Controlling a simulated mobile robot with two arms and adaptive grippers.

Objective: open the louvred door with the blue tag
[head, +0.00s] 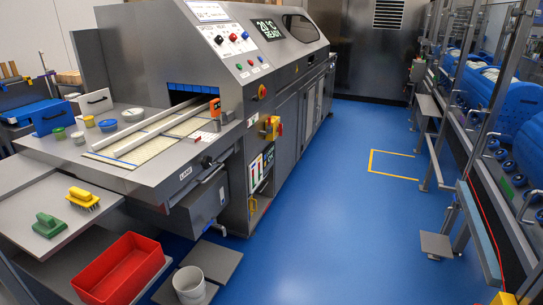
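I cannot make out a blue tag on any door in the head view. A grey cabinet (375,60) at the far end of the aisle has a louvred panel (388,13) near its top; whether this is a door is not clear. The grey machine on the left has shut side panels (288,128) along the aisle, too small and slanted to show louvres. Neither of my grippers is in view.
The blue floor (330,190) is clear down the middle, with a yellow floor marking (392,166). A red tub (118,270) and white bucket (189,285) stand front left. A rail line with blue tubs (487,85) and a pedal-like plate (436,245) border the right.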

